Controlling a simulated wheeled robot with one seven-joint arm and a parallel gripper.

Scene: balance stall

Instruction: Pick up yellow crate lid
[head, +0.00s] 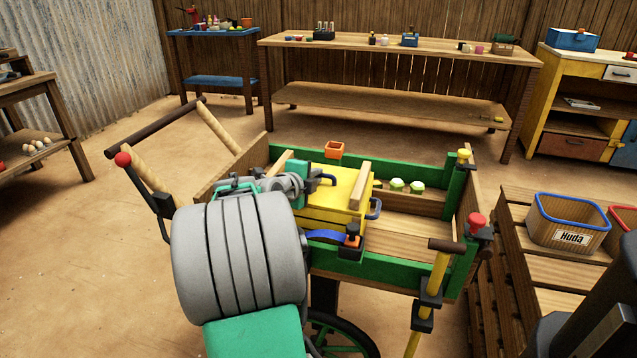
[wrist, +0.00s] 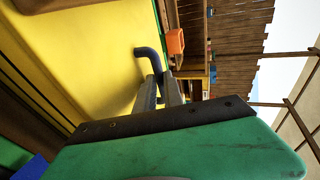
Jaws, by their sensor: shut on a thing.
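The yellow crate lid (head: 338,178) is the flat top of a yellow crate (head: 318,213) in the green-edged cart. It also fills the left of the wrist view (wrist: 85,55). My gripper (head: 310,183) is over the lid's left part, its arm coming in from the left. The exact contact is partly hidden. I cannot tell whether the lid is raised from the crate.
A wooden bar (head: 360,186) lies across the lid's right side. An orange box (head: 334,150) sits on the cart's back edge. Green-and-white round items (head: 397,184) stand right of the crate. The cart's green front wall (head: 385,272) and a red-topped post (head: 477,222) are close by.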

